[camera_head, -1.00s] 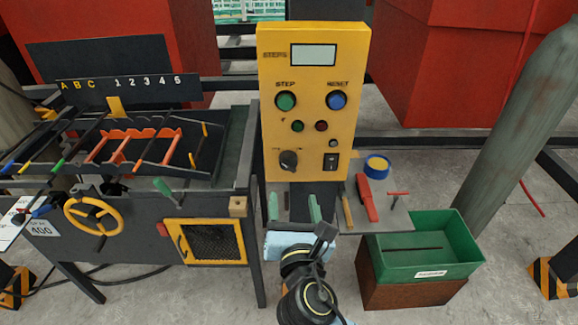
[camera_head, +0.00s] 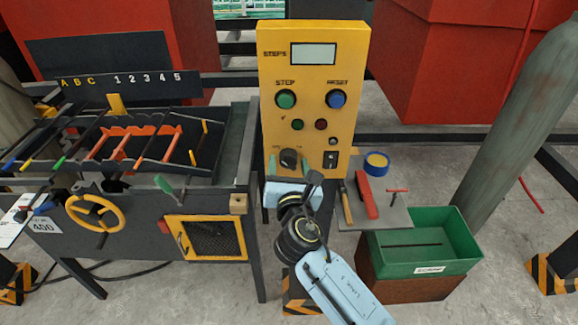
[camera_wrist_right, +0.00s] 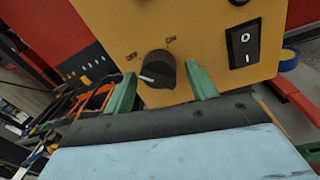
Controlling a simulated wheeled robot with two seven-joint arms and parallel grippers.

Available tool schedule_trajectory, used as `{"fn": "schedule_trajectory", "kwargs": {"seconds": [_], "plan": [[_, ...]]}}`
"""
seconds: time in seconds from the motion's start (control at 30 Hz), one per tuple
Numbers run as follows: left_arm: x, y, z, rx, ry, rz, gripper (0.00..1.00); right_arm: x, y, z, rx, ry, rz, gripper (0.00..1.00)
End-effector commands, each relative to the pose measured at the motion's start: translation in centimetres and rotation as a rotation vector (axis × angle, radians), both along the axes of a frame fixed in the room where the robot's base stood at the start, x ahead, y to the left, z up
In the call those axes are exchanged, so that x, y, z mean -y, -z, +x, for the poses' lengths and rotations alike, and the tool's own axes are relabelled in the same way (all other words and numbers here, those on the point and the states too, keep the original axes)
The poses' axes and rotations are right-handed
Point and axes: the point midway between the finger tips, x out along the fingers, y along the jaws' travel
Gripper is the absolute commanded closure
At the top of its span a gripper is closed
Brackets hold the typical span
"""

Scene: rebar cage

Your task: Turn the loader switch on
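A black rotary switch (camera_head: 289,157) sits low on the yellow control panel (camera_head: 313,73). In the right wrist view the switch (camera_wrist_right: 158,70) is marked OFF and ON, and its white pointer line is turned toward OFF. My right gripper (camera_head: 290,168) is open just in front of the switch. In the wrist view its two green fingertips (camera_wrist_right: 163,82) stand apart on the left and right of the switch, with no clear contact. My left gripper is not in view.
A black rocker switch (camera_wrist_right: 243,43) is close to the right fingertip. Green (camera_head: 286,99) and blue (camera_head: 336,98) buttons are higher on the panel. A tool shelf (camera_head: 385,217) and green bin (camera_head: 425,243) stand right. A black machine with a yellow handwheel (camera_head: 91,219) stands left.

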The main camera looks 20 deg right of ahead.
Motion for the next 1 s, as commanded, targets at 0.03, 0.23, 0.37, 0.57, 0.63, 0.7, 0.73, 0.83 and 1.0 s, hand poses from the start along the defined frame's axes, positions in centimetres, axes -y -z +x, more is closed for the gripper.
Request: {"fn": "schedule_trajectory", "kwargs": {"seconds": [0.03,0.23,0.37,0.57,0.63,0.7,0.73,0.83,1.0], "plan": [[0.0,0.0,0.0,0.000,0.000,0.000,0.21,0.0,0.0,0.0,0.000,0.000,0.000,0.50],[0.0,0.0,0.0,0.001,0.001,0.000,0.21,0.0,0.0,0.0,0.000,0.000,0.000,0.76],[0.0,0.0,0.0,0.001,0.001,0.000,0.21,0.0,0.0,0.0,0.000,0.000,0.001,0.84],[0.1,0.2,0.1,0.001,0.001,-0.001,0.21,0.0,0.1,0.0,0.008,-0.001,0.028,0.84],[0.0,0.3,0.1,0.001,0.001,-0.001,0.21,-0.1,0.1,0.0,0.015,0.000,0.053,0.84],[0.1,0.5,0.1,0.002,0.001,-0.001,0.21,-0.1,0.1,0.0,0.025,-0.001,0.087,0.84],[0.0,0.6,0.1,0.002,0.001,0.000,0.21,-0.1,0.1,0.0,0.030,-0.001,0.103,0.84],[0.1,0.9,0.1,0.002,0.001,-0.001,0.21,-0.1,0.1,0.0,0.049,0.000,0.171,0.84],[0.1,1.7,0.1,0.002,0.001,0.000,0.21,-0.1,0.2,0.0,0.091,0.001,0.316,0.84]]}}
